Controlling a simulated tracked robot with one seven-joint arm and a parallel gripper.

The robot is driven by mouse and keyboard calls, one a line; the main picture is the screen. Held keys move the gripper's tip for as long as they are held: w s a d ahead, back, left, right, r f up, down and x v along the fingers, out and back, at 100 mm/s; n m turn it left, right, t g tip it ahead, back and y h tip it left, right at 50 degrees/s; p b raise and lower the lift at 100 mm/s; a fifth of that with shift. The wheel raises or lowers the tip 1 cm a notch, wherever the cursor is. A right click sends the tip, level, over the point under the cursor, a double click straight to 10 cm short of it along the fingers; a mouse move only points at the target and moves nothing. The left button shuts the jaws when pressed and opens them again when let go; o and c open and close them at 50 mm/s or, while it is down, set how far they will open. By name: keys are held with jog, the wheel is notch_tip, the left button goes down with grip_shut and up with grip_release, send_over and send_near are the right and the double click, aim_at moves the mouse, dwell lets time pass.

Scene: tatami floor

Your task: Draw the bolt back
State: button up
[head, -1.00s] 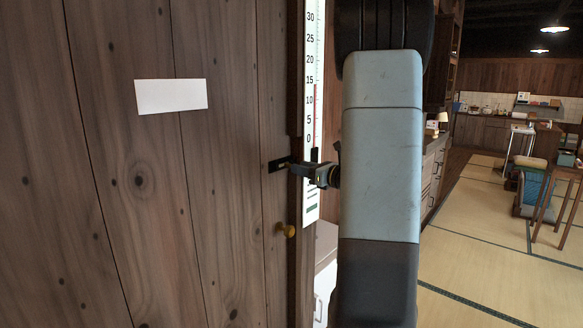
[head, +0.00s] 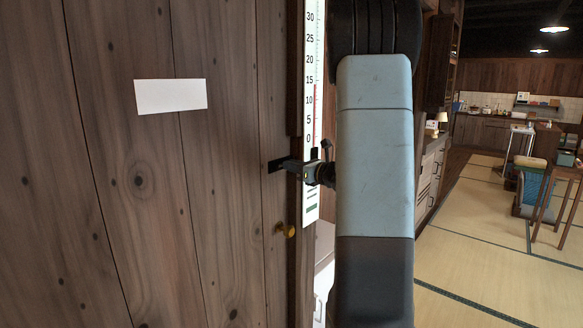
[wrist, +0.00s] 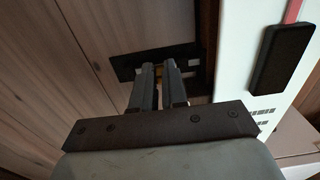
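The bolt's black plate (head: 276,165) sits at the edge of the wooden door, and it also shows in the wrist view (wrist: 122,74). My gripper (head: 296,165) is at the plate, reaching in from the right. In the wrist view my gripper (wrist: 160,68) has its two dark fingers close together over the plate, with a narrow gap between them. A small brass-coloured piece (wrist: 160,73) shows in that gap. The fingers hide most of the bolt, and I cannot tell whether they touch the brass piece.
A brass door knob (head: 286,231) is below the bolt. A white thermometer board (head: 312,110) stands right beside it, and a blank white paper (head: 170,96) is on the door (head: 130,220). The tatami floor (head: 470,225) is open to the right, with a stool and chair farther off.

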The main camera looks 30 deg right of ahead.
grip_shut()
jog(key=shift+s+a, duration=0.3)
jog(key=shift+a, duration=0.55)
jog(key=o, duration=0.5)
grip_release()
jog(key=shift+o, duration=0.2)
jog(key=shift+s, duration=0.1)
jog(key=shift+s+d, duration=0.1)
jog(key=shift+s, duration=0.05)
jog(key=v, duration=1.3)
